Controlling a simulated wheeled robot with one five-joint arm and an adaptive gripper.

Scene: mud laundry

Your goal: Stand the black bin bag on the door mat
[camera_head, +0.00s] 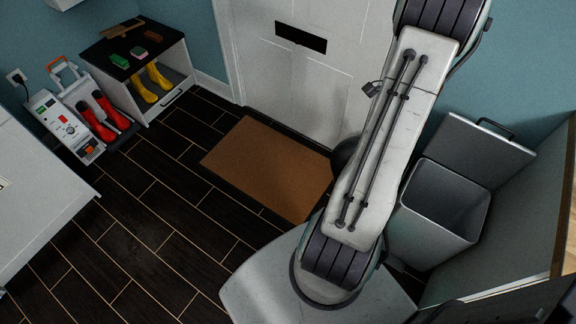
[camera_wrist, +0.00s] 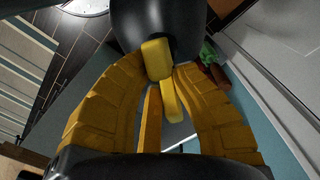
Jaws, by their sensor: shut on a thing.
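The brown door mat (camera_head: 262,168) lies flat on the dark floor in front of the white door, and the part of it that shows is bare. My gripper (camera_wrist: 160,62) has yellow fingers, shut on the black bin bag (camera_wrist: 130,25) at the top of the wrist view. In the head view a dark rounded part of the bag (camera_head: 345,153) shows beside my arm, near the mat's right end. My arm hides the rest of it and my gripper there. I cannot tell whether the bag touches anything below.
A grey bin (camera_head: 440,205) with its lid (camera_head: 478,150) open stands right of my arm. A bench (camera_head: 145,75) with yellow boots (camera_head: 152,82), and red boots (camera_head: 98,118) by a white-and-grey machine (camera_head: 65,128), stand at left. Floor left of the mat is clear.

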